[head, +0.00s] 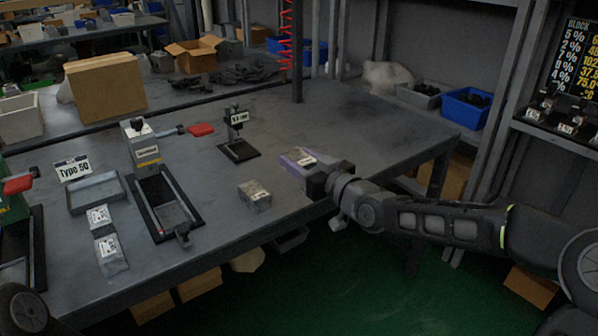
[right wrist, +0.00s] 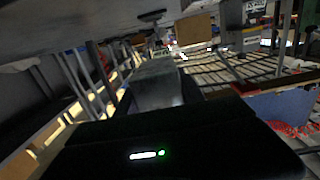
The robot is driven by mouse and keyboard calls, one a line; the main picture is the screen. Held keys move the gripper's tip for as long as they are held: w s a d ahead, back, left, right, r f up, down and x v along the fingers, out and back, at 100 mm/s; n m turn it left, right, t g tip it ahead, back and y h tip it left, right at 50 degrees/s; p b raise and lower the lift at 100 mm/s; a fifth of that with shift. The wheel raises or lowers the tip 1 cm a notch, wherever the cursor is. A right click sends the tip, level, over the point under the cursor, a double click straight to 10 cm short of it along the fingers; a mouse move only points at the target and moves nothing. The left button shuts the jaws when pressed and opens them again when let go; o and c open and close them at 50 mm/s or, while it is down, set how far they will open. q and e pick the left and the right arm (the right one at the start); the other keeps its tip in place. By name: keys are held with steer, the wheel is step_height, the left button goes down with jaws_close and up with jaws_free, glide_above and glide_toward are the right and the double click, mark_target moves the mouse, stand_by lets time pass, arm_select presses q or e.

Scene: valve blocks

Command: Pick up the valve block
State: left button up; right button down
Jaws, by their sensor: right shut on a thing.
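My right gripper (head: 312,174) reaches in from the right over the table's front edge. It is shut on a valve block (head: 298,157), whose pale label and purplish side show just beyond the fingers. The right wrist view shows a grey block (right wrist: 157,85) in front of the gripper body. The fingers hide part of it, and I cannot tell its exact height above the table. Another grey valve block (head: 254,195) sits on the table to the left. Two more labelled blocks (head: 98,218) (head: 110,255) stand farther left. My left gripper is not in view.
The grey table (head: 365,125) has free room behind and right of the gripper. A small stand with a sign (head: 238,151) is behind-left. A press-like fixture (head: 145,146) and a tray (head: 96,192) stand left. A blue bin (head: 466,107) is at the back right.

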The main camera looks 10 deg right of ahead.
steer(key=shift+r, duration=0.15)
stand_by(0.5)
steer(key=shift+r, duration=0.45)
steer(key=s+d+f+h, duration=0.1)
steer(key=s+f+h, duration=0.1)
steer(key=s+f, duration=0.75)
steer(key=r+m+h+p, duration=0.1)
steer(key=p, duration=0.3)
steer(key=w+r+m+h+p, duration=0.1)
steer(key=m+h+p, duration=0.1)
steer(key=p, duration=0.3)
steer(key=w+r+m+t+h+p, duration=0.1)
steer(key=r+p, duration=0.1)
steer(key=p, duration=0.3)
steer(key=shift+w+d+h, duration=0.2)
steer(key=shift+d+h, duration=0.1)
steer(key=shift+d, duration=0.1)
